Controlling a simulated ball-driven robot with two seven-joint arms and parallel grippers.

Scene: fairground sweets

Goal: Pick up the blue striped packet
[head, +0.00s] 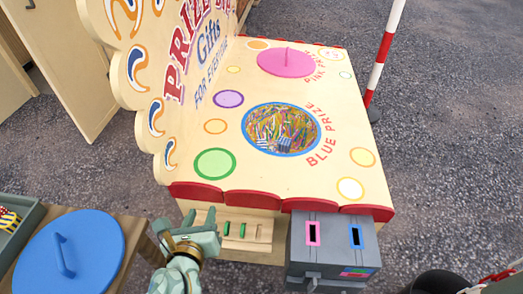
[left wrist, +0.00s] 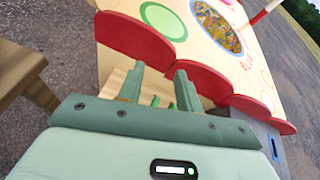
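The prize stall's round, blue-rimmed opening (head: 247,135) holds a heap of thin multicoloured strips. Two small blue-and-white striped pieces lie in it; the clearer one is a blue striped packet (head: 285,144) near the front rim. In the left wrist view the opening shows at the top, but the packet cannot be made out. My left gripper (head: 198,218) is at the stall's front edge, below and left of the opening, well away from the packet. In the left wrist view its two fingers (left wrist: 158,74) stand apart with nothing between them. My right gripper is not in view.
A pink round lid (head: 286,63) covers the far opening. A blue lid (head: 70,255) lies on a wooden surface at left, beside a tray (head: 22,232) with a striped packet. A grey slotted box (head: 330,262) stands in front. A red-white pole (head: 384,48) rises at right.

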